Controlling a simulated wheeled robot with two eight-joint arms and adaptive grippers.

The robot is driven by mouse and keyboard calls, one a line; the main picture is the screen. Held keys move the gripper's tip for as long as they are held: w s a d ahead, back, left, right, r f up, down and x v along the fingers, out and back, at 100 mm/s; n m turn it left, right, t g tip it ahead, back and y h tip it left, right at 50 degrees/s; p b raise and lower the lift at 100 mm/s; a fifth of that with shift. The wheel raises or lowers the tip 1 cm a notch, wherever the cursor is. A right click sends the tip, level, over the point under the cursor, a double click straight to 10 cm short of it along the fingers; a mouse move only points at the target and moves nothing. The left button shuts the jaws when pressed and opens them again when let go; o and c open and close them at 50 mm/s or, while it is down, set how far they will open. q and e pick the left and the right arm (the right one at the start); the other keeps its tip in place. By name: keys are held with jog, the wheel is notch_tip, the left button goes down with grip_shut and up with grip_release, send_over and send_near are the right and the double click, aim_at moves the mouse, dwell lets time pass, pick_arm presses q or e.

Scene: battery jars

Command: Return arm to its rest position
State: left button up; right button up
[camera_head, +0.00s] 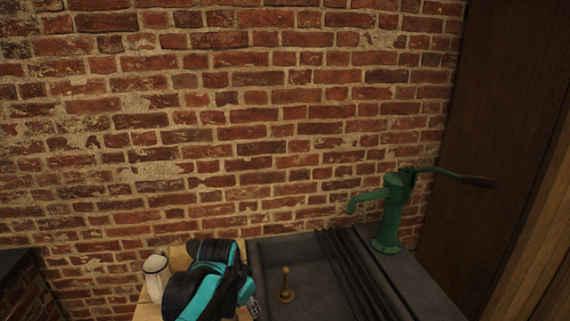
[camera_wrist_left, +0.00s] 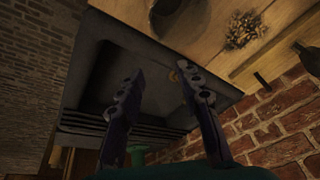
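My left arm (camera_head: 212,280), teal and black, rises at the bottom of the head view in front of the counter and the sink's left edge. My left gripper (camera_head: 250,306) is partly cut off there, low beside the sink. In the left wrist view its two dark fingers (camera_wrist_left: 160,72) are spread apart with nothing between them, and the dark sink lies beyond. My right gripper shows in neither view.
A dark sink (camera_head: 272,258) holds a small brass upright piece (camera_head: 286,287). A green hand pump (camera_head: 390,215) stands right of it. A white jar (camera_head: 155,276) is left of my arm. A pile of small items (camera_wrist_left: 243,30) lies on the wooden counter (camera_wrist_left: 215,65). A brick wall (camera_head: 230,120) stands behind.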

pick_arm(q)
jog(key=s+a+f+n+t, duration=0.1)
jog(key=s+a+n, duration=0.2)
jog(key=s, duration=0.5)
jog(key=s+a+f+n+t+y, duration=0.1)
jog(key=s+a+f+n+t, duration=0.1)
jog(key=s+a, duration=0.3)
jog(key=s+n, duration=0.1)
jog(key=s, duration=0.3)
jog(key=shift+s+n+t, duration=0.3)
dwell(0.9)
